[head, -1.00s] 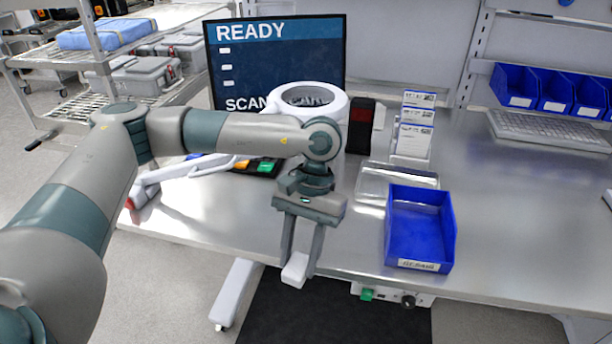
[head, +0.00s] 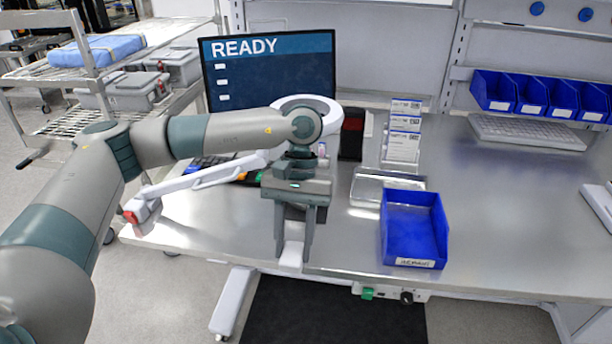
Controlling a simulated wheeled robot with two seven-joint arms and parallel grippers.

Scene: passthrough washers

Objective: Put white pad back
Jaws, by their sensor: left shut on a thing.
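My left gripper (head: 293,250) points down near the front edge of the steel bench. It is shut on a small white pad (head: 291,257), which shows between its fingertips. The fingers hide part of the pad, and I cannot tell whether it touches the bench. A blue open bin (head: 414,258) with a white label stands to the right of the gripper, apart from it. My right gripper is not in view.
A shallow clear tray (head: 372,186) lies behind the blue bin. A card stand (head: 402,143), a dark scanner-like box (head: 351,138) and a monitor (head: 266,75) stand at the back. A white ring-shaped device is partly behind my arm.

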